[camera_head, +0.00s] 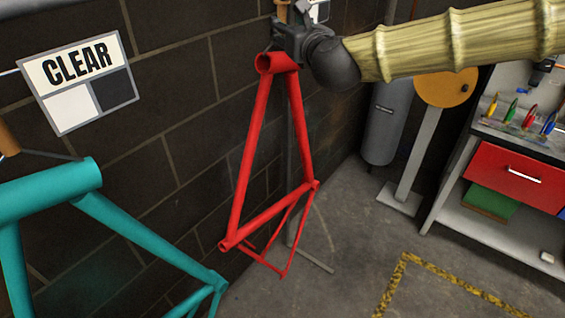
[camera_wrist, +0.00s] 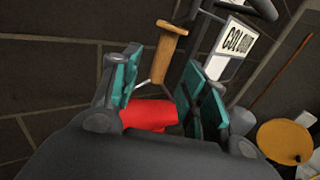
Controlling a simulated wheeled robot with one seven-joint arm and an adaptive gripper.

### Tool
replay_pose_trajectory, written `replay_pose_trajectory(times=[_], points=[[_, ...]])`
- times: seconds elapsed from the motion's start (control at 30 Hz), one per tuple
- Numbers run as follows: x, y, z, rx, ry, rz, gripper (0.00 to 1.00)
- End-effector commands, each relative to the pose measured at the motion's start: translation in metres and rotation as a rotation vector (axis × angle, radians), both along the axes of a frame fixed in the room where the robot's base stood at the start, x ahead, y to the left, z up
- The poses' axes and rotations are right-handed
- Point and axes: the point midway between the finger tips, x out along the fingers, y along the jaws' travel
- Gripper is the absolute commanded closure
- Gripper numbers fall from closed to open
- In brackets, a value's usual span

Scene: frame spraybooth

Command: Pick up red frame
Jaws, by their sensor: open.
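The red frame (camera_head: 262,150) hangs in front of the dark block wall in the head view, with its short head tube (camera_head: 277,63) at the top and its thin stays near the floor. My gripper (camera_head: 290,35) is at the head tube, and its dark body hides part of the hook area there. In the wrist view the red tube (camera_wrist: 148,116) lies low between the two teal-padded fingers of my gripper (camera_wrist: 155,90). The fingers are apart, on either side of the tube. Contact cannot be told. A wooden peg (camera_wrist: 168,48) with a metal hook shows just beyond.
A teal frame (camera_head: 50,195) hangs at the left under a CLEAR sign (camera_head: 80,75). A COLOUR sign (camera_wrist: 232,48) is behind my gripper. A grey cylinder (camera_head: 387,120), an orange disc on a stand (camera_head: 445,88) and a workbench (camera_head: 505,170) stand right. Yellow floor marking (camera_head: 400,270) bounds clear floor.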

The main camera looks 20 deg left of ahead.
Motion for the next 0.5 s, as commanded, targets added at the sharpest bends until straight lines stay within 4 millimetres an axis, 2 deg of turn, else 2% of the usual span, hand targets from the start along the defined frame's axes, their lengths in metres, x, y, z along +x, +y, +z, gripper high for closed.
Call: replay_pose_trajectory(times=[0.17, 0.5], points=[[0.009, 0.007, 0.002, -0.001, 0.0, 0.0, 0.56], [0.038, 0.027, 0.0, -0.002, -0.001, -0.001, 0.56]])
